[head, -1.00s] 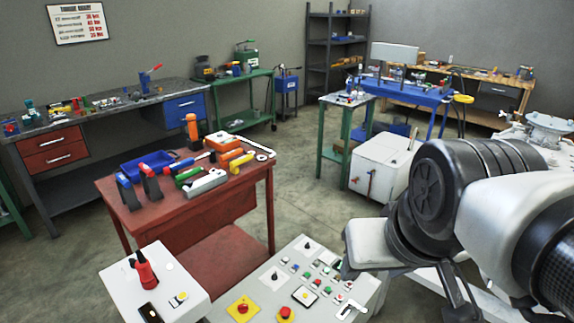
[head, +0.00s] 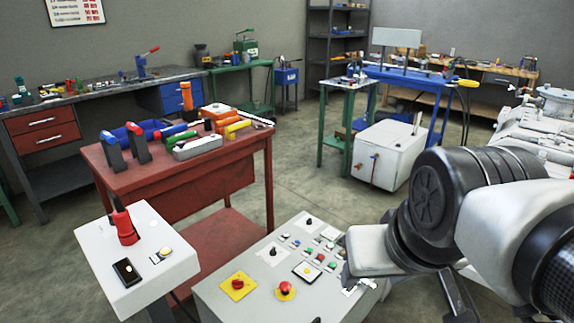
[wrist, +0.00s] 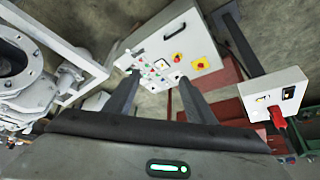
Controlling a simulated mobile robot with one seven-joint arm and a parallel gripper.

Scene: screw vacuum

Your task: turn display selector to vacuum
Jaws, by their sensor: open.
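A grey-white control panel (head: 215,296) stands at the lower middle of the head view, with black selector knobs, coloured lamps and buttons. One black knob (head: 309,221) is near its far edge and another (head: 272,252) is nearer and to the left. I cannot read the labels to tell which is the display selector. The same panel (wrist: 190,38) shows at the top middle of the wrist view. My gripper (wrist: 158,78) is open and empty. Its two dark fingers point toward the panel, apart from the knobs as far as I can tell.
A white box with a red handle (head: 122,222) stands left of the panel. Behind is a red tool table (head: 100,170). White pipework (wrist: 25,85) is at the left of the wrist view. Open concrete floor (head: 310,180) lies beyond the panel.

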